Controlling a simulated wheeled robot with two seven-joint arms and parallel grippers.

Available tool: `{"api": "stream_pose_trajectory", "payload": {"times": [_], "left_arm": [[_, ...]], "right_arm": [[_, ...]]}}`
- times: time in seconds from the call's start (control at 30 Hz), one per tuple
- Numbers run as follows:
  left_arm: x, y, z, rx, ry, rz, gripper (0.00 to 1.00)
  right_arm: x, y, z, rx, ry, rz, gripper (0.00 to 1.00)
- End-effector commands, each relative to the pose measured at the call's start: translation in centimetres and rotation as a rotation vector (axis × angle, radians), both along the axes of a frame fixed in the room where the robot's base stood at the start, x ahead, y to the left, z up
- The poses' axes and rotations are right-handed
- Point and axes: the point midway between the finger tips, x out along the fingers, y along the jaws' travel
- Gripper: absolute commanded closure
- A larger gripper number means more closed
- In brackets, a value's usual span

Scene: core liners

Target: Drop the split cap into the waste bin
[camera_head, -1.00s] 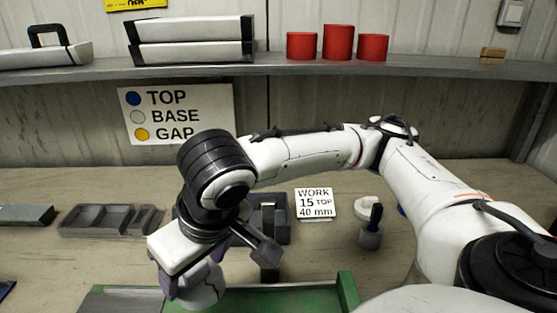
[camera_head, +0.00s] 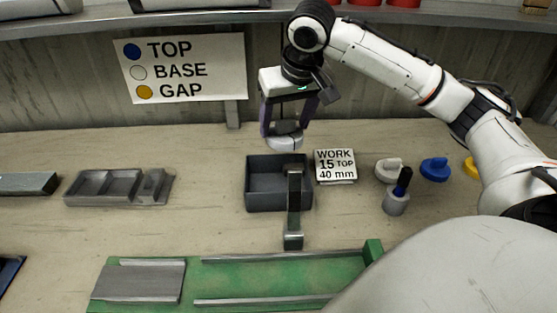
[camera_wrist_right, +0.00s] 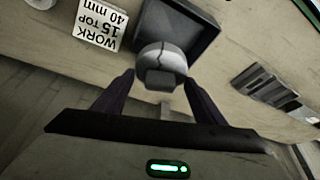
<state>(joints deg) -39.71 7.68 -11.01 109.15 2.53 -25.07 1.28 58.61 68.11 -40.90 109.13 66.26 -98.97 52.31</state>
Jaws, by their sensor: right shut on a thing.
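The split cap (camera_head: 284,141) is white with a grey grip, and a dark crack line shows on it in the right wrist view (camera_wrist_right: 160,58). My right gripper (camera_head: 287,126) is shut on it, fingers pointing down, and holds it in the air. The waste bin, an open dark grey square box (camera_head: 250,190), stands on the bench. In the head view the cap appears just above the bin's back rim; in the right wrist view it overlaps the near part of the bin (camera_wrist_right: 205,45). My left gripper is not in view.
A grey post (camera_head: 294,205) stands in front of the bin. A "WORK 15 TOP 40 mm" card (camera_head: 335,165) is right of it, then white (camera_head: 388,170) and blue (camera_head: 434,170) caps. A divided tray (camera_head: 100,187) lies left, a green fixture (camera_head: 230,278) in front.

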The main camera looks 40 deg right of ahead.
Motion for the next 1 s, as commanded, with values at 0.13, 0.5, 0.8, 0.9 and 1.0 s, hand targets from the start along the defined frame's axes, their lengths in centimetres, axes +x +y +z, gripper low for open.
{"api": "stream_pose_trajectory", "payload": {"times": [0.13, 0.5, 0.8, 0.9, 1.0], "left_arm": [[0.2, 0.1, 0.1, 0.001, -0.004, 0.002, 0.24], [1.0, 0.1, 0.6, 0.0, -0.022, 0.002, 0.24], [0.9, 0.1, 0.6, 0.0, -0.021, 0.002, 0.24], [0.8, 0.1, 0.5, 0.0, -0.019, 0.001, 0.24], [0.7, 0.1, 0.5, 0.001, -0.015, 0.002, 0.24]], "right_arm": [[-0.1, 0.0, -1.7, 0.0, 0.003, 0.001, 0.67], [0.0, 0.1, -5.1, 0.0, 0.001, 0.001, 0.67], [0.0, 0.1, -5.4, 0.001, -0.001, 0.002, 0.67], [0.0, 0.1, -5.4, 0.001, -0.001, 0.002, 0.25], [0.0, 0.1, -5.4, 0.001, -0.001, 0.002, 0.14]]}}
